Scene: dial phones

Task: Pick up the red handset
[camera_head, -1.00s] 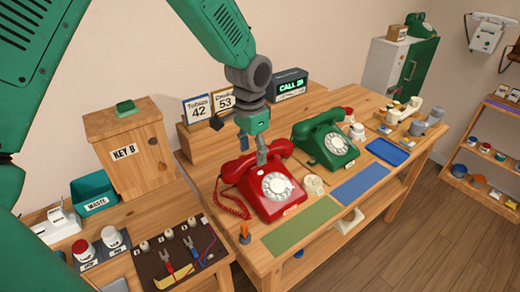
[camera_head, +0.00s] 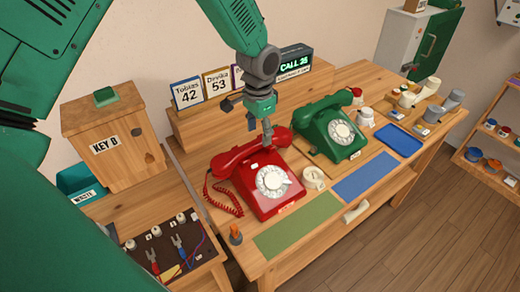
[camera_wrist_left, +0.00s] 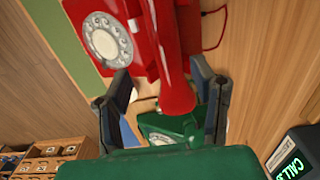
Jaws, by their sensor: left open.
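The red phone (camera_head: 268,186) stands on the wooden table with its red handset (camera_head: 236,159) lying across its top; a coiled red cord hangs at its left. My left gripper (camera_head: 259,134) is above the handset, near its right end, pointing down. In the left wrist view the red handset (camera_wrist_left: 174,62) runs between the two open fingers of the gripper (camera_wrist_left: 160,108). I cannot tell whether the fingers touch it. The green phone (camera_head: 328,130) stands to the right with its handset in place. My right gripper is not in view.
A green mat (camera_head: 297,225) and a blue mat (camera_head: 367,178) lie along the front of the table. A small white cup (camera_head: 314,179) is beside the red phone. Name cards (camera_head: 187,93) and a CALL display (camera_head: 295,62) stand on the raised shelf behind.

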